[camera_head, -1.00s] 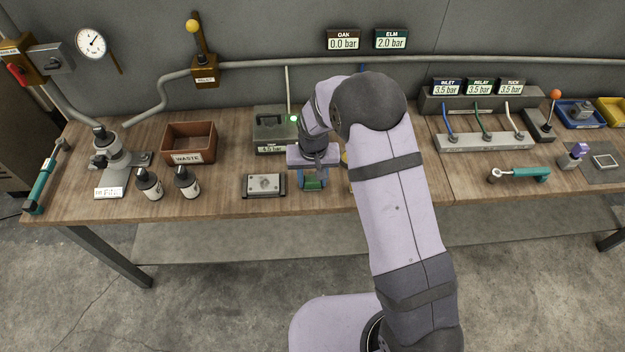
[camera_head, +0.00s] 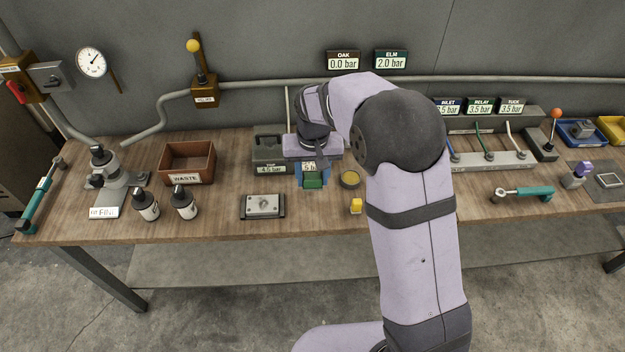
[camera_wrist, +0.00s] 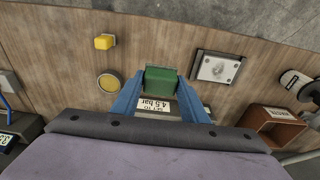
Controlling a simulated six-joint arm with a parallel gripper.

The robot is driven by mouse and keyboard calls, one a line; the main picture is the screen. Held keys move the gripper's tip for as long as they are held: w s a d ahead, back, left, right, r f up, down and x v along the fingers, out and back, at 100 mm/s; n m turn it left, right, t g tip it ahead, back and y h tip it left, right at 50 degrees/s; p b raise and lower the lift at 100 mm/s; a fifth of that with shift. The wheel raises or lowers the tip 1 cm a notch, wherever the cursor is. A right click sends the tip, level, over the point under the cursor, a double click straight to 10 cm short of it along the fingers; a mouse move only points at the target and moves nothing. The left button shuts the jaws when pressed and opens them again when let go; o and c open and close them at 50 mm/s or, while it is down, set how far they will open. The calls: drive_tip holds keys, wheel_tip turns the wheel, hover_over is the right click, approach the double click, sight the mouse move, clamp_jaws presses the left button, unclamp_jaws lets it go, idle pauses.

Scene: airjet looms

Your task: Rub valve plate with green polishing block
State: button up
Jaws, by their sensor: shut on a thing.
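My gripper (camera_head: 312,180) has blue fingers and is shut on the green polishing block (camera_head: 314,180). In the wrist view the green block (camera_wrist: 161,79) sits between the two fingertips, held above the bench. The valve plate (camera_head: 263,205) is a pale metal plate with a round centre on a dark base, lying flat on the bench left of my gripper. In the wrist view the valve plate (camera_wrist: 217,68) lies to the right of the block, apart from it.
A yellow block (camera_head: 356,205) and a round yellow-topped dish (camera_head: 349,179) stand right of my gripper. A grey box (camera_head: 268,150) stands behind, left of the gripper. Two bottles (camera_head: 184,203) and the waste bin (camera_head: 187,163) are further left. Bench around the plate is clear.

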drive_tip(key=shift+o, duration=1.3)
drive_tip(key=shift+c, duration=0.8)
drive_tip(key=shift+a+r, duration=0.2)
drive_tip(key=s+a+n+p, duration=0.3)
drive_tip(key=s+a+p, duration=0.3)
drive_tip(key=a+p, duration=0.4)
drive_tip(key=shift+w+a+f+m+b, duration=0.2)
drive_tip(key=shift+w+a+m+b, duration=0.25)
drive_tip(key=shift+w+a+m, duration=1.25)
drive_tip(key=shift+w+a, duration=0.1)
drive_tip(key=shift+w, duration=0.05)
